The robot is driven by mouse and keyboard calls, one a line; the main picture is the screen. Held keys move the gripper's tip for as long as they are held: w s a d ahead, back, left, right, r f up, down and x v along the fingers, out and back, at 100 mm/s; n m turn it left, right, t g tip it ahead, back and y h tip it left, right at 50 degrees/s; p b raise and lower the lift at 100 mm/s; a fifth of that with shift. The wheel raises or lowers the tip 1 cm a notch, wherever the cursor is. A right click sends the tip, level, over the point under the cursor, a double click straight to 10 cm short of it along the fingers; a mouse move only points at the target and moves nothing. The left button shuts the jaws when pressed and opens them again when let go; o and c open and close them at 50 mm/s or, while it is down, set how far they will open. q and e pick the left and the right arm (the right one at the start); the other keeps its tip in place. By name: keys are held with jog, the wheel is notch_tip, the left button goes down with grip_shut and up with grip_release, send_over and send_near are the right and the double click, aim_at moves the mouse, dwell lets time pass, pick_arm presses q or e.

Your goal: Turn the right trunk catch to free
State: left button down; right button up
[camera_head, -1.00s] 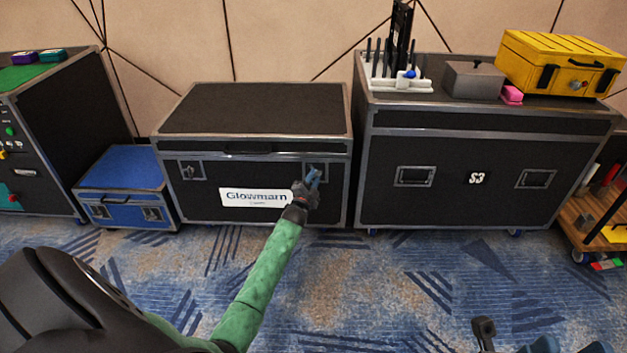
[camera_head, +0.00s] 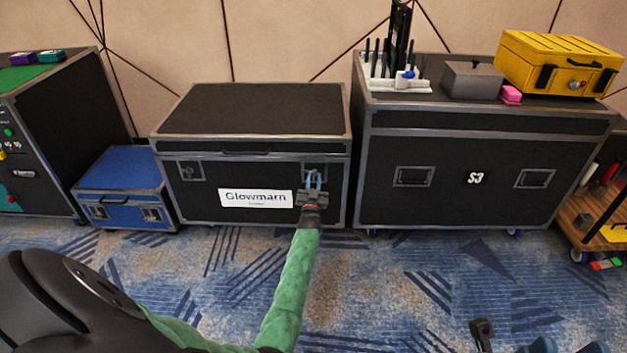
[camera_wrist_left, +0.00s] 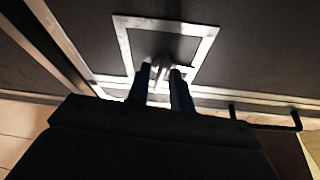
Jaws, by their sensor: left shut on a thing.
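The black trunk (camera_head: 250,110) with silver edges and a "Glowmarn" label stands against the wall, lid down. Its right catch (camera_head: 316,168) is on the front face, partly hidden by my left gripper. My left gripper (camera_head: 313,181) reaches the right catch, fingers pointing at it. In the left wrist view, the gripper (camera_wrist_left: 165,80) is shut on the catch's small metal knob (camera_wrist_left: 162,64), inside a square silver frame (camera_wrist_left: 207,45). The left catch (camera_head: 190,171) is uncovered. Part of my right gripper (camera_head: 482,328) shows at the bottom right; its fingers cannot be made out.
A blue case (camera_head: 120,185) sits left of the trunk. The carpet in front is clear.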

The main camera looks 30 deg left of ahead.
pick_arm(q)
jog(key=shift+f+n+g+y, duration=0.1)
jog(key=shift+n+g+y, duration=0.3)
jog(key=shift+n, duration=0.8)
jog(key=c, duration=1.6)
grip_release()
jog(key=shift+p+v, duration=0.65)
jog(key=shift+v, duration=3.25)
jog(key=shift+w+f, duration=0.1)
